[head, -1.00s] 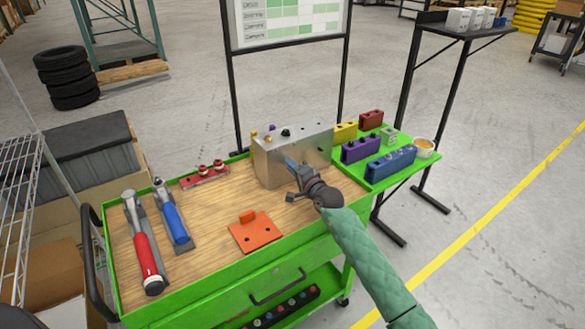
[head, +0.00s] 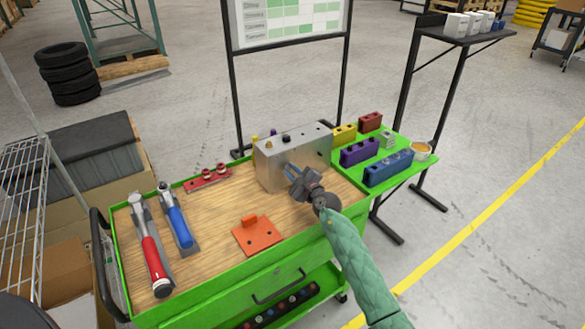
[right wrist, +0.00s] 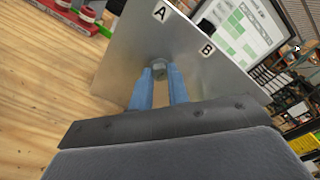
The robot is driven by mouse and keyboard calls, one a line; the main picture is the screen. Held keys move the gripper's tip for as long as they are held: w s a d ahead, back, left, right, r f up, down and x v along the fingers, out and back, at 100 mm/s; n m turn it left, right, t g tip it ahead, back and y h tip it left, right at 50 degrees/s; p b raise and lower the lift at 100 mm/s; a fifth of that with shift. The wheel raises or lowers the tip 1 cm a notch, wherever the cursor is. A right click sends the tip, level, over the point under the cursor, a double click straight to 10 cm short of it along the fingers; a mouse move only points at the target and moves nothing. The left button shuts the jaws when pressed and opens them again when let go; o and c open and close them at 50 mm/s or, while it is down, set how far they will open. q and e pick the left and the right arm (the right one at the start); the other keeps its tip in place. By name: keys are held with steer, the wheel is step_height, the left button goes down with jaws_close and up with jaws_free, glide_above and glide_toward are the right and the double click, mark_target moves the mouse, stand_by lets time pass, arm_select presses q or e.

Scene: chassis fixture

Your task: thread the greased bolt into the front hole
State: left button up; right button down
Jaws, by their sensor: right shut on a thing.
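The metal block (head: 312,157) stands on the wooden top of the green cart. Its front face, marked A and B, fills the middle of the right wrist view (right wrist: 120,78). My right gripper (head: 287,170) is at this face. In the right wrist view its two blue fingers (right wrist: 159,72) are shut on the grey hex head of the bolt (right wrist: 159,67). The head is close against the face, below the letters. The shank and the hole are hidden, so I cannot tell how deep the bolt sits, and grease is not visible. My left gripper is out of view.
An orange plate (head: 257,235) lies in front of the block. A red-handled tool (head: 150,250) and a blue-handled tool (head: 178,222) lie left. A red rack (head: 208,180) is behind them. Coloured blocks, including a blue one (head: 388,168), and a cup (head: 421,151) fill the right shelf.

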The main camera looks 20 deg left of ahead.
steer(key=m, duration=0.1)
steer(key=m+p, duration=0.1)
steer(key=shift+a+r+m, duration=0.1)
steer(key=shift+r+m, duration=0.3)
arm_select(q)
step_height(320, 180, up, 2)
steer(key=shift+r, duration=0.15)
arm_select(e)
steer(key=shift+w+f+m, duration=0.1)
steer(key=shift+f+m, duration=0.1)
steer(key=shift+m, duration=0.2)
steer(key=m+p, duration=0.5)
steer(key=m, duration=0.2)
steer(key=shift+a+r, duration=0.1)
steer(key=shift+r, duration=0.05)
steer(key=shift+f+m, duration=0.2)
steer(key=shift+m, duration=0.1)
steer(key=c, duration=1.3)
jaws_free()
steer(key=shift+f, duration=0.1)
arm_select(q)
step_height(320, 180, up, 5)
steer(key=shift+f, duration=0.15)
arm_select(e)
steer(key=shift+o, duration=0.2)
